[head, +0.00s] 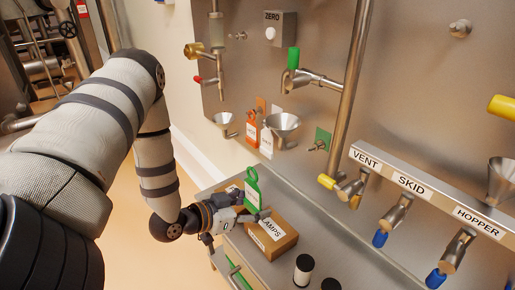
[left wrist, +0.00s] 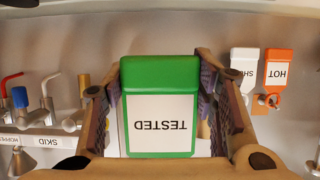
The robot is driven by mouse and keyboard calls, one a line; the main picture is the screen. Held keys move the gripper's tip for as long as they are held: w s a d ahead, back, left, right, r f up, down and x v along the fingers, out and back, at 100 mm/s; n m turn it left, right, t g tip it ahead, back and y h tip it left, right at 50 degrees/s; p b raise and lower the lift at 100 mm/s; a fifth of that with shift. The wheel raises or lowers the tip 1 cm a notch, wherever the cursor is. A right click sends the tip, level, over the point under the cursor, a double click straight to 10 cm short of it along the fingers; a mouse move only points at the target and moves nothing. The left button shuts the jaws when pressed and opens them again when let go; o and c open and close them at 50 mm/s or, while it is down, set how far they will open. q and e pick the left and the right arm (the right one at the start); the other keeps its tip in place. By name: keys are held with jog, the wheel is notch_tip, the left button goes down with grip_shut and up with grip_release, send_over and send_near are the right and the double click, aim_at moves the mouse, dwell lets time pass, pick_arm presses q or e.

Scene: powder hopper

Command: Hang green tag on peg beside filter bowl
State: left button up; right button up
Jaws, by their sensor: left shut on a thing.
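The green tag (head: 253,188) is held upright in my left gripper (head: 246,212), above the shelf by the wall panel. In the left wrist view the tag (left wrist: 160,75) sits between both fingers (left wrist: 159,95), its white "TESTED" label upside down. A peg with a green backing plate (head: 321,140) sticks out of the panel, bare, just right of a steel funnel-shaped bowl (head: 283,124), likely the filter bowl. The tag is below and left of this peg, apart from it. My right gripper is not in view.
An orange tag (head: 252,130) and a white tag (head: 267,142) hang left of the bowl. A cardboard "LAMPS" box (head: 284,247) stands on the shelf beside my left gripper. A black-and-white jar (head: 303,270) is nearer. A labelled valve rail (head: 410,184) juts out at right.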

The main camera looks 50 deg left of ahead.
pick_arm(q)
jog(key=shift+s+a+p, duration=0.15)
jog(key=shift+s+p, duration=0.1)
jog(key=shift+s, duration=1)
jog(key=shift+s+a+p, duration=0.1)
jog(key=shift+s+p, duration=0.1)
jog(key=shift+s, duration=1.05)
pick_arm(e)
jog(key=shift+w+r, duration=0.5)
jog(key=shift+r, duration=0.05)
